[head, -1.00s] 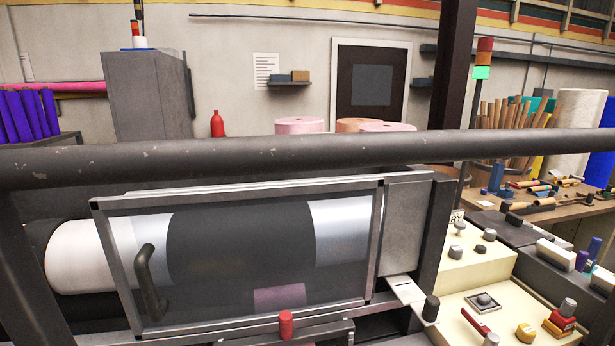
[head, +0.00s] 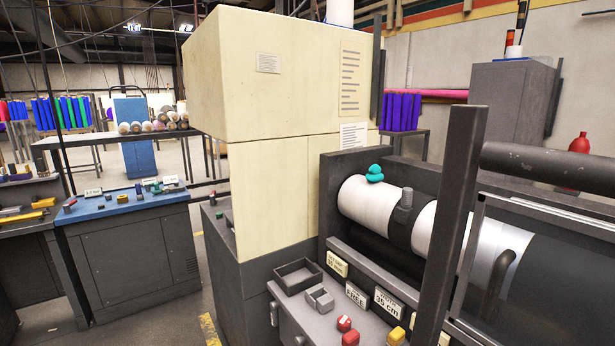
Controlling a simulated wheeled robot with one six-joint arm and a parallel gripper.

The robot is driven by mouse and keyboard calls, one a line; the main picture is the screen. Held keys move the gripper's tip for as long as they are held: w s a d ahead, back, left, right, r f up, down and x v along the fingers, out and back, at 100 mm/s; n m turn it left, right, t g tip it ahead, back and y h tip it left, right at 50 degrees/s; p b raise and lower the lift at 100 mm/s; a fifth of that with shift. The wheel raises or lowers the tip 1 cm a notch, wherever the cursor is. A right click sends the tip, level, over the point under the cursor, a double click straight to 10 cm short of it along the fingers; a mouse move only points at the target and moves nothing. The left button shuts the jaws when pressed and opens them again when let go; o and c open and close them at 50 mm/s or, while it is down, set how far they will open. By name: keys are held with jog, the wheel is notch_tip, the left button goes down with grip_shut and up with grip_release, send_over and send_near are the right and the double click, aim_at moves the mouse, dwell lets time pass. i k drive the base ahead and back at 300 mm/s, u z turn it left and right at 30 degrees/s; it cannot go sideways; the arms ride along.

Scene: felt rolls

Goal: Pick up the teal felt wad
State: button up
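The teal felt wad (head: 375,173) is a small, lumpy teal clump in the head view, right of centre. It rests on top of the left end of the white roller (head: 368,203) in the machine. My gripper is not in view, so I cannot see its state or its distance from the wad.
A tall cream cabinet (head: 275,165) stands left of the roller. A dark upright post (head: 452,225) and a thick rail (head: 550,165) cross the right side. A control panel with a small grey tray (head: 297,277) and knobs is in front. A blue-topped bench (head: 125,205) is at left.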

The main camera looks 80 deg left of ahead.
aim_at(374, 176)
jog(key=u, duration=1.8)
